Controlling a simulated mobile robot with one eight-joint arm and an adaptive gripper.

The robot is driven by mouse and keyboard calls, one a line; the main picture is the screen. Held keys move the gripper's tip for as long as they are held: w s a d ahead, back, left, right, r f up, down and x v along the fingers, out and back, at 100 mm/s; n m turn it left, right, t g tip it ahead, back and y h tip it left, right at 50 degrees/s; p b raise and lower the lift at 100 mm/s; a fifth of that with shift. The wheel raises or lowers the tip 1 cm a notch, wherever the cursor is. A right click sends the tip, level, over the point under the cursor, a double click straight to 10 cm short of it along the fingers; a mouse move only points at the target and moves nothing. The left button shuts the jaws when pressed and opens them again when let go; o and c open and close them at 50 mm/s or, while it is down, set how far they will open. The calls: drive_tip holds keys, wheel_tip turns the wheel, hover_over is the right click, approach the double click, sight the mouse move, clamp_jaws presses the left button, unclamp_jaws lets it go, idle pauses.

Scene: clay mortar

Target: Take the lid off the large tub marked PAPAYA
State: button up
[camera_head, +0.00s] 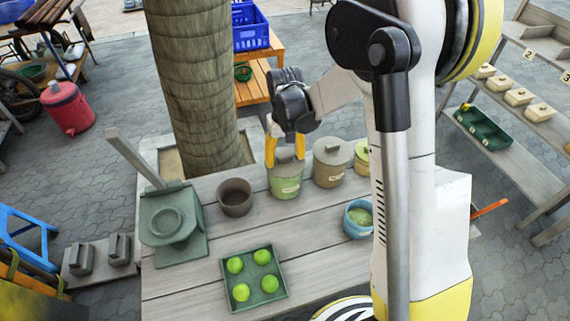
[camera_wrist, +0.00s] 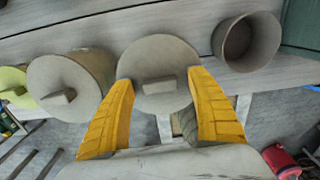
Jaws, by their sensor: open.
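A green tub (camera_head: 285,185) with a grey lid (camera_wrist: 155,60) stands at the back of the table; its label is too small to read. A brown tub (camera_head: 330,174) with a grey lid stands to its right, and a smaller yellow-green tub (camera_head: 362,163) beyond that; I cannot tell which is marked PAPAYA. My gripper (camera_head: 285,152) is open above the green tub. In the wrist view its yellow fingers (camera_wrist: 158,82) lie on either side of the lid's block handle (camera_wrist: 160,85), apart from it. The brown tub's lid (camera_wrist: 70,90) is left of them there.
An open brown pot (camera_head: 236,198) stands left of the green tub. A blue bowl (camera_head: 358,220), a tray (camera_head: 253,282) of green fruit and a grey-green press-like device (camera_head: 172,220) share the table. A tree trunk (camera_head: 197,85) rises just behind. The table's middle is mostly clear.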

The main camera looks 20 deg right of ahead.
drive_tip(key=shift+c, duration=0.2)
drive_tip(key=c, duration=1.1)
drive_tip(key=shift+r, duration=0.1)
